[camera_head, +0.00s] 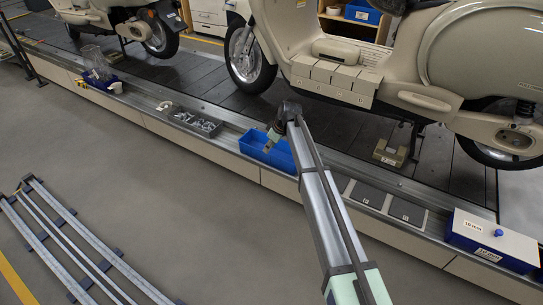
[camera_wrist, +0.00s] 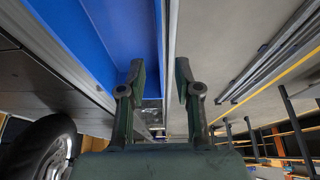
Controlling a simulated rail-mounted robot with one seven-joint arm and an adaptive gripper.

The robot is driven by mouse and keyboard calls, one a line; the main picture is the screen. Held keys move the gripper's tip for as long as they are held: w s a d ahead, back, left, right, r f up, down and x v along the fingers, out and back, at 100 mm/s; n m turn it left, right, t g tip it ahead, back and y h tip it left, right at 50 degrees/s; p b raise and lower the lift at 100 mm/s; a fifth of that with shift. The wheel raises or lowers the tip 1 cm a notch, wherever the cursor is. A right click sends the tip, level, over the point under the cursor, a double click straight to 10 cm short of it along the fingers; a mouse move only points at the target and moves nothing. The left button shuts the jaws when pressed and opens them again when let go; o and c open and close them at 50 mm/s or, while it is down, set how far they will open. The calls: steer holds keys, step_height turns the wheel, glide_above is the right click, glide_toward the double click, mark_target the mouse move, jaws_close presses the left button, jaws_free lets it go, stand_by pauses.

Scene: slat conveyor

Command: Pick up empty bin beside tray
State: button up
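The blue bin (camera_head: 262,158) stands on the ledge along the conveyor, to the right of the grey tray (camera_head: 198,124) with metal parts in it. The visible part of the bin's inside looks empty; my arm hides its right part. My gripper (camera_head: 272,140) is at the bin, pointing down. In the wrist view, my gripper (camera_wrist: 160,78) is open, with the bin's blue wall (camera_wrist: 150,30) running up near the gap between the fingers. The left finger overlaps the bin; the right finger shows against the floor. I cannot tell whether either finger touches the wall.
Dark flat plates (camera_head: 368,195) and a blue box with a white lid (camera_head: 492,238) lie along the ledge to the right. Another blue container (camera_head: 98,78) is far left. Cream scooters (camera_head: 340,55) stand on the conveyor (camera_head: 205,75). Metal rails (camera_head: 75,240) lie on the floor.

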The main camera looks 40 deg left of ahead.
mark_target(266, 163)
steer(key=shift+b+x, duration=0.9)
steer(key=shift+x, duration=2.85)
steer(key=shift+w+d, duration=0.15)
jaws_close()
